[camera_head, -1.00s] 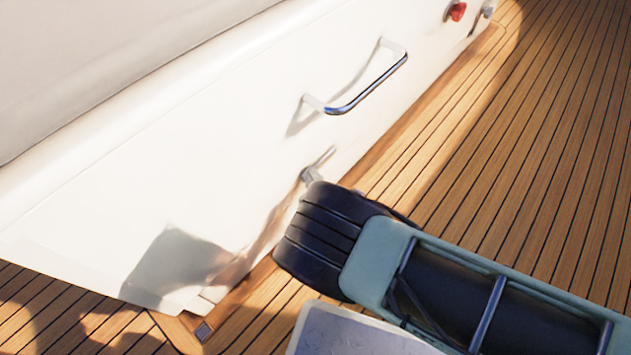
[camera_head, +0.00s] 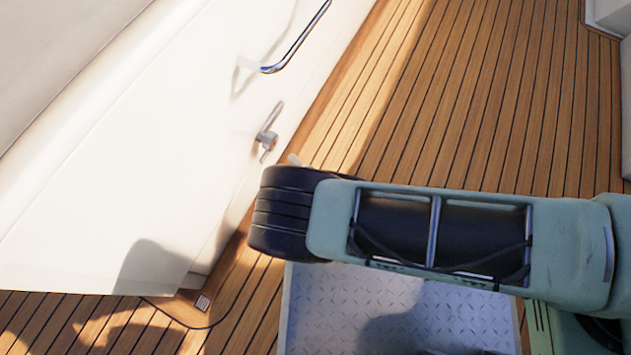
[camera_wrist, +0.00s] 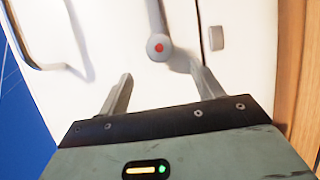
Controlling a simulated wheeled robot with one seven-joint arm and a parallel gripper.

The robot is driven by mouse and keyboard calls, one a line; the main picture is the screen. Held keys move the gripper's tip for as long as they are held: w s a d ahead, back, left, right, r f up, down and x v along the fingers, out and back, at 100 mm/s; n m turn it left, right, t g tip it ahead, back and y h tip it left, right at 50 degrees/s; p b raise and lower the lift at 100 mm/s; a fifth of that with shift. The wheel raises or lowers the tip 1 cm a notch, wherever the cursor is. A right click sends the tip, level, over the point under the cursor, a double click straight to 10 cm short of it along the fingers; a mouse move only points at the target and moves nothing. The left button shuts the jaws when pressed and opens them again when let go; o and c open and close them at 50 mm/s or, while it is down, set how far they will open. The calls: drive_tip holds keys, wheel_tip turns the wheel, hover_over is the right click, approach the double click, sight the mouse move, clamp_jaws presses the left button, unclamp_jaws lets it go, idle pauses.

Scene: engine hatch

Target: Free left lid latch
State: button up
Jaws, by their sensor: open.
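The left lid latch (camera_head: 267,141) is a small grey turning lever on a round pivot, low on the white hatch panel (camera_head: 170,160) in the head view. In the wrist view the latch (camera_wrist: 158,47) shows a red dot on its round hub, with its grey arm running up to the top edge. My gripper (camera_wrist: 165,77) is open and empty, its two fingers spread. In that picture the hub lies just beyond the fingertips, roughly between them; I see no contact. In the head view my gripper is mostly hidden behind my dark wrist.
A chrome grab handle (camera_head: 296,42) stands out from the panel above the latch, and shows at left in the wrist view (camera_wrist: 45,66). A small grey plate (camera_wrist: 216,38) sits right of the latch. The teak deck (camera_head: 480,90) is clear beyond.

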drive_tip(key=p+v, duration=0.1)
drive_tip(key=v, duration=0.5)
drive_tip(key=shift+d, duration=0.1)
idle(0.4)
drive_tip(key=w+a+r+m+g+h, duration=0.3)
drive_tip(key=w+a+r+m+h, duration=0.1)
drive_tip(key=r+m, duration=0.3)
drive_tip(key=w+a+r+m+g+h, duration=0.2)
drive_tip(key=w+a+r+m+h, duration=0.2)
drive_tip(key=r+m, duration=0.25)
drive_tip(key=s+d+r+m+g, duration=0.1)
drive_tip(key=d+r+g, duration=0.1)
drive_tip(key=r, duration=0.5)
drive_tip(key=s+d+r+m+g, duration=0.1)
drive_tip(key=d+r+m+g, duration=0.15)
drive_tip(key=r, duration=0.45)
drive_tip(key=s+d+r+m+g+h, duration=0.1)
drive_tip(key=s+d+r+g+h, duration=0.1)
drive_tip(key=s+d+r, duration=0.65)
drive_tip(key=s+d+r+m+g+h, duration=0.1)
drive_tip(key=s+d+r+m+h, duration=0.3)
drive_tip(key=d, duration=0.7)
wheel_tip(320, 180, up, 37)
drive_tip(key=w+n+y+p, duration=0.1)
drive_tip(key=n+p, duration=0.1)
drive_tip(key=p, duration=3.5)
drive_tip(key=shift+w+y, duration=0.25)
drive_tip(key=shift+y, duration=0.15)
